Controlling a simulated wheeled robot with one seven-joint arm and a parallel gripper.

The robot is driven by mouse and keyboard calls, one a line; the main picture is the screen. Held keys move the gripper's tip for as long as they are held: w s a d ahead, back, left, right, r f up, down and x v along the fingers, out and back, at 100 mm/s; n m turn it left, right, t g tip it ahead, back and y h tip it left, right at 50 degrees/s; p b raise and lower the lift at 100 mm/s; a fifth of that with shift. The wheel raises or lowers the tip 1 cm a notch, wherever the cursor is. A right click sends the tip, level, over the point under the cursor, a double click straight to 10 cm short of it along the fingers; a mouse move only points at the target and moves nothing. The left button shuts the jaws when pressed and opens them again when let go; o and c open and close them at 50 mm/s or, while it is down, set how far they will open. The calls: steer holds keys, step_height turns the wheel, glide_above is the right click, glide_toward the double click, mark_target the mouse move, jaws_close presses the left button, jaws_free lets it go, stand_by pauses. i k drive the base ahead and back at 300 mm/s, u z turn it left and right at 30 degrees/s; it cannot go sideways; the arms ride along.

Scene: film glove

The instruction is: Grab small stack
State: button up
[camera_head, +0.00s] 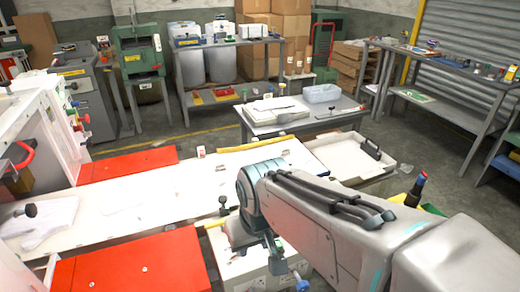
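A low stack of pale, thin sheets (273,108) lies on the grey worktable (262,128) beyond the machine bed. It may be the small stack, but I cannot tell for sure. A crumpled pale film piece (42,222) lies at the left end of the long white bed (150,205). My arm reaches in from the lower right and bends down over the bed's right end. My gripper (275,250) is low in the middle, well short of the grey table, and partly hidden by my arm. Its fingers are too unclear to tell their opening.
A clear plastic bin (322,93) stands on the grey table. A white tray (345,157) with a black handle is right of the bed. Red panels (130,265) flank the bed. A dark bottle (416,188) stands at right. Shelves (225,95) and cartons line the back.

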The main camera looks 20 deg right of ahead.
mark_target(297, 155)
steer(key=k, duration=1.2)
steer(key=z, duration=0.5)
steer(key=i, duration=0.35)
steer(key=z, duration=1)
steer(key=i, duration=1.3)
steer(key=u, duration=0.85)
steer(key=i, duration=0.5)
steer(key=u, duration=0.6)
